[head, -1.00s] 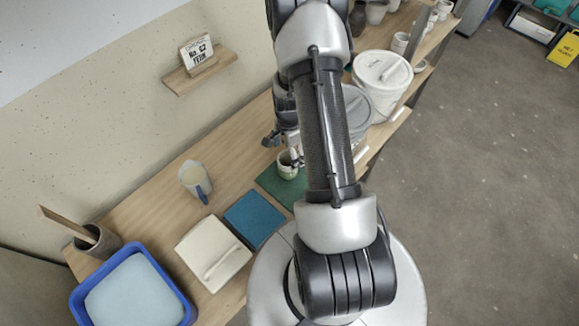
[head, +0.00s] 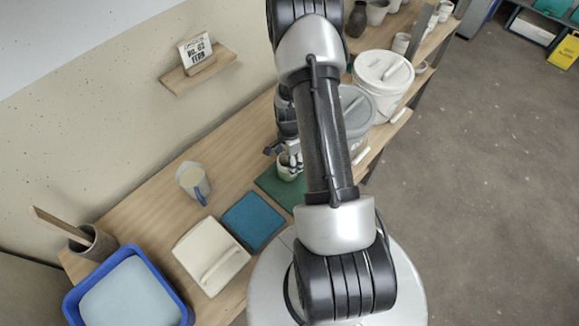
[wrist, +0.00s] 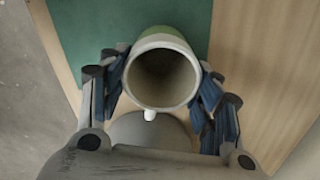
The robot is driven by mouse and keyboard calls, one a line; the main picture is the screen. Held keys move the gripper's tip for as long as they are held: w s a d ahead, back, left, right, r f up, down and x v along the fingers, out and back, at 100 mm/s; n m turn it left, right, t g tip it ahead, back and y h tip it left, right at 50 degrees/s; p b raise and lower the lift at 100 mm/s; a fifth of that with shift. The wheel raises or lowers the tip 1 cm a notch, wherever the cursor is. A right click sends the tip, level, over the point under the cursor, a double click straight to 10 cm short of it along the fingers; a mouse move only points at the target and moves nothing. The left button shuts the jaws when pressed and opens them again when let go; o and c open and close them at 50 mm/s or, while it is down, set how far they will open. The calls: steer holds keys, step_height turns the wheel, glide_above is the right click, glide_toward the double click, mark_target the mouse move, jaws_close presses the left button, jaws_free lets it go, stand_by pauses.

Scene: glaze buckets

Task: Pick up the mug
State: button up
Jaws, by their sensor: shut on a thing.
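The mug (wrist: 163,45) is pale with a green band on its outside. In the wrist view its open mouth faces the camera and its inside is empty. In the head view the mug (head: 287,171) is at the green mat (head: 272,183), partly hidden by my arm. My gripper (wrist: 160,82) has one finger on each side of the mug, shut on it near the rim. I cannot tell whether the mug's base touches the mat. In the head view my gripper (head: 284,150) is mostly hidden behind my arm.
A blue tile (head: 254,220) and a cream lid with a handle (head: 212,256) lie near the mat. A jug (head: 193,181) stands to the left. A grey bucket (head: 354,110) and a white bucket (head: 383,82) stand close to the right of my arm.

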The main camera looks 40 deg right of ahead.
steer(key=c, duration=0.6)
steer(key=shift+r, duration=0.1)
